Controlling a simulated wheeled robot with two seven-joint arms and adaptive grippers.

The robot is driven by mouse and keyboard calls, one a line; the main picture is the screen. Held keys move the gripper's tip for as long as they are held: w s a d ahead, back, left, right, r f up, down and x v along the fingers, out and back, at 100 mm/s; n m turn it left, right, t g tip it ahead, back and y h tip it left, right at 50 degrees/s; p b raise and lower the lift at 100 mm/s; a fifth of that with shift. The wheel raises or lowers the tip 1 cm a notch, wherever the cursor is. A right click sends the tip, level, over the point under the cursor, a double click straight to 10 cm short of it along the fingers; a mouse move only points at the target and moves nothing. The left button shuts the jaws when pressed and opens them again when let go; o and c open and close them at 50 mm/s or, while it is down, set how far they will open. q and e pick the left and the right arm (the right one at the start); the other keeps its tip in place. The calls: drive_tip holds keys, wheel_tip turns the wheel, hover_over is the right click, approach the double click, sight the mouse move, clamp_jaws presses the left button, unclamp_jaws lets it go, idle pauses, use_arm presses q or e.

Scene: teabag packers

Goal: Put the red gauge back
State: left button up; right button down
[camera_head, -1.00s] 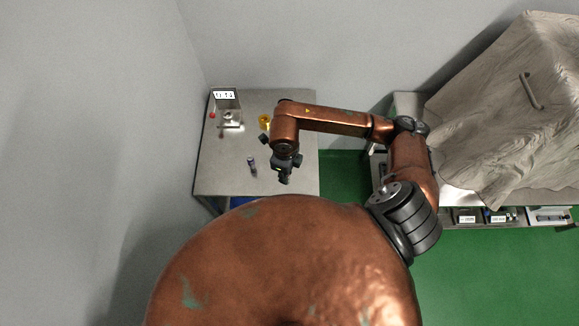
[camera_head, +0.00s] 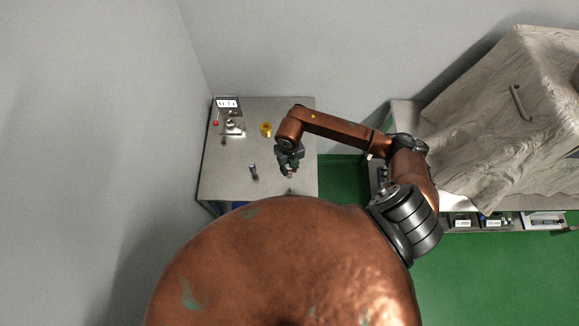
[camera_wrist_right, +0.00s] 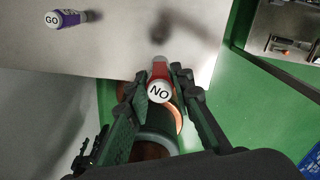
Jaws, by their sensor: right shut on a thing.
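The red gauge (camera_wrist_right: 160,71), with a white end marked "NO", is between the fingers of my right gripper (camera_wrist_right: 163,92) in the right wrist view. The fingers are shut on it. In the head view my right gripper (camera_head: 290,169) is over the front right part of the steel table (camera_head: 228,182), and the gauge shows only as a small pale-red spot. A dark shadow lies on the table beyond the gauge in the wrist view. My left gripper is in no view.
A purple gauge marked "GO" (camera_wrist_right: 68,19) is on the table, left of my right gripper; it also shows in the head view (camera_head: 253,171). A yellow part (camera_head: 266,129) and a device with a display (camera_head: 228,103) are farther back.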

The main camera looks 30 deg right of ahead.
drive_tip(key=w+f, duration=0.1)
drive_tip(key=f, duration=0.1)
drive_tip(key=w+d+f, duration=0.1)
drive_tip(key=f, duration=0.2)
drive_tip(key=w+d+f+p, duration=0.1)
drive_tip(key=f, duration=0.2)
drive_tip(key=shift+w+f, duration=0.2)
drive_tip(key=shift+w, duration=0.1)
drive_tip(key=shift+d, duration=0.1)
drive_tip(key=shift+f, duration=0.2)
drive_tip(key=c, duration=1.7)
unclamp_jaws()
drive_tip(key=shift+r, duration=0.15)
